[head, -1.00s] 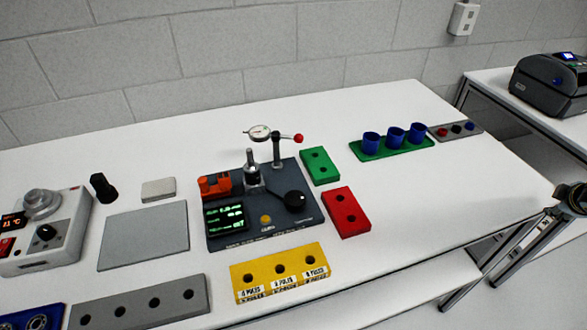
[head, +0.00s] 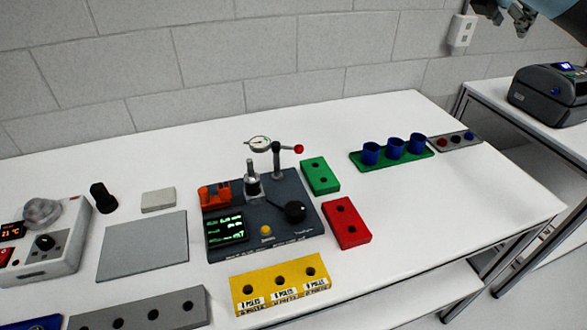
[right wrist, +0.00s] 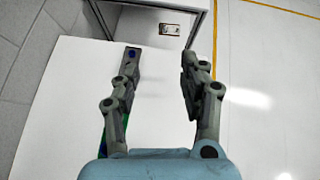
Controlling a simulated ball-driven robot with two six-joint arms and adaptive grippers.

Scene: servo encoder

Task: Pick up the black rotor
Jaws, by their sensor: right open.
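In the head view, a small black piece (head: 456,138) sits between a red one (head: 443,142) and a blue one (head: 469,135) in a thin grey tray (head: 431,149) at the table's far right. I cannot tell for certain which is the rotor; the tray piece is very small. My right gripper (head: 512,15) is open and empty, high at the upper right, apart from the table. In the right wrist view the open fingers (right wrist: 160,62) point over the white table. The left finger hides most of the tray there. My left gripper is out of view.
A green holder (head: 412,156) with blue cups (head: 394,147) stands just left of the tray. A dark station (head: 285,239) with a dial gauge (head: 259,143) stands mid-table. A printer (head: 553,92) occupies another table.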

